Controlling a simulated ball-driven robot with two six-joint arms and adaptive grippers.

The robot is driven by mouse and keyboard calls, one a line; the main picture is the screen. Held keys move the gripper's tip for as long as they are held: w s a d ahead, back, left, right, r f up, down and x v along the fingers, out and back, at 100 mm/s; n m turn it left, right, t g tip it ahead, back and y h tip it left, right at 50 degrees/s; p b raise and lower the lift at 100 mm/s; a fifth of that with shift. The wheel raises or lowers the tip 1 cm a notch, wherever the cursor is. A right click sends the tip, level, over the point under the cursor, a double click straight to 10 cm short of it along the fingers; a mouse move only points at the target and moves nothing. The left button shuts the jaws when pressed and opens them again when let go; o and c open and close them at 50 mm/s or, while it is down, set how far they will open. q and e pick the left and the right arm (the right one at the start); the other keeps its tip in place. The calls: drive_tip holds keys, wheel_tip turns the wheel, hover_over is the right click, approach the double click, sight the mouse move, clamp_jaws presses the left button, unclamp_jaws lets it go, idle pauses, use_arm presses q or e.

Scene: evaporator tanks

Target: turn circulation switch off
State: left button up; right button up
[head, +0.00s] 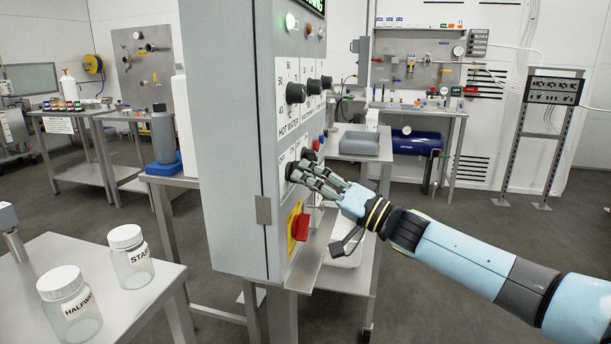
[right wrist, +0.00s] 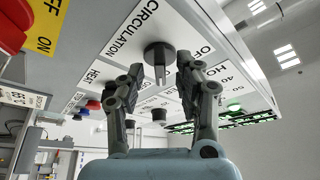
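The circulation switch (right wrist: 159,55) is a dark round knob with a raised grip bar, on a white panel lettered CIRCULATION (right wrist: 133,30). In the head view the knob sits low on the front of the grey control cabinet (head: 225,130), mostly behind my fingers. My right gripper (head: 303,170) reaches it from the right. In the right wrist view my right gripper (right wrist: 163,82) is open, with one finger on each side of the knob and visible gaps between. I cannot tell the switch's setting for sure. My left gripper is not in view.
A red and yellow main switch (head: 299,226) lies just below the gripper. Black hot water knobs (head: 296,93) are above, with a lit green lamp (head: 291,22) higher up. A steel table with two lidded jars (head: 130,257) stands at left. Open floor lies to the right.

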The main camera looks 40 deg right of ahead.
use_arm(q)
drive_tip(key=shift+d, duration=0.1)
use_arm(e)
drive_tip(key=shift+w+a+r, duration=0.15)
drive_tip(key=shift+w+a, duration=0.1)
drive_tip(key=shift+w, duration=0.2)
drive_tip(key=shift+c, duration=0.2)
clamp_jaws()
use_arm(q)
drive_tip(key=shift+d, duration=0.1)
